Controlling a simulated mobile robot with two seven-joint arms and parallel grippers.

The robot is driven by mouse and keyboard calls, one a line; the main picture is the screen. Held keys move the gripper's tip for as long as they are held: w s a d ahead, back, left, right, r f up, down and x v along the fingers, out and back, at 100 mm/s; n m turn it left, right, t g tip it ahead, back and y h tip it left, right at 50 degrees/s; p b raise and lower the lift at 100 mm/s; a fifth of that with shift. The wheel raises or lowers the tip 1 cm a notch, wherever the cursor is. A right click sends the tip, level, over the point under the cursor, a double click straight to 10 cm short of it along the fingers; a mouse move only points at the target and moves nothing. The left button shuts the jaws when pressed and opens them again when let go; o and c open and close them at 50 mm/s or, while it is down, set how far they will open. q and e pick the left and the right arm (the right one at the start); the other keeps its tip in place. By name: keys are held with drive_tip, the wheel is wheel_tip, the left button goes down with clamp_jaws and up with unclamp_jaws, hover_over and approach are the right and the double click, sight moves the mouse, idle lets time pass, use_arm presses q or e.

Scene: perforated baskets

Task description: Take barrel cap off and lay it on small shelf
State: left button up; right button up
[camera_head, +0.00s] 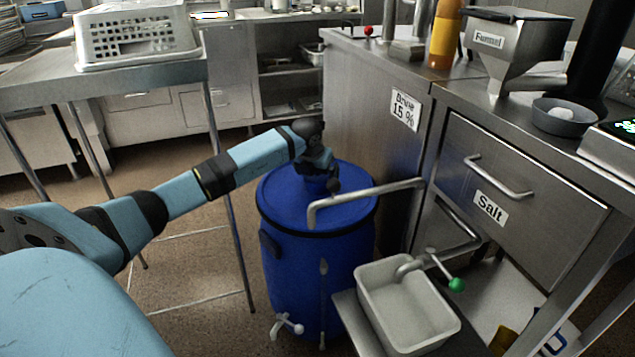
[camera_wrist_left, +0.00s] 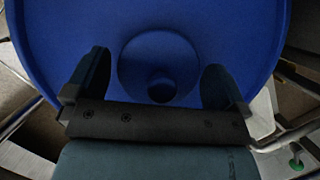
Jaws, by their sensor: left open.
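The blue barrel (camera_head: 315,265) stands upright on the floor, with a metal pipe crossing over its top. My left gripper (camera_head: 328,180) reaches down over the top of the barrel. In the left wrist view the gripper (camera_wrist_left: 157,82) is open, with one finger on each side of the cap and a gap beside each. A small metal shelf (camera_head: 350,322) is beside the barrel at the lower right. My right gripper is out of view.
A white tub (camera_head: 405,305) sits on the small shelf. The curved pipe (camera_head: 365,192) runs close to my gripper. A steel cabinet (camera_head: 370,130) stands at the right. A metal table (camera_head: 110,82) with a white perforated basket (camera_head: 135,35) is at the left.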

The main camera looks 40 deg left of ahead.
use_arm(q)
drive_tip(key=shift+c, duration=0.5)
drive_tip(key=c, duration=0.7)
drive_tip(key=shift+o, duration=0.2)
drive_tip(key=shift+r, duration=0.15)
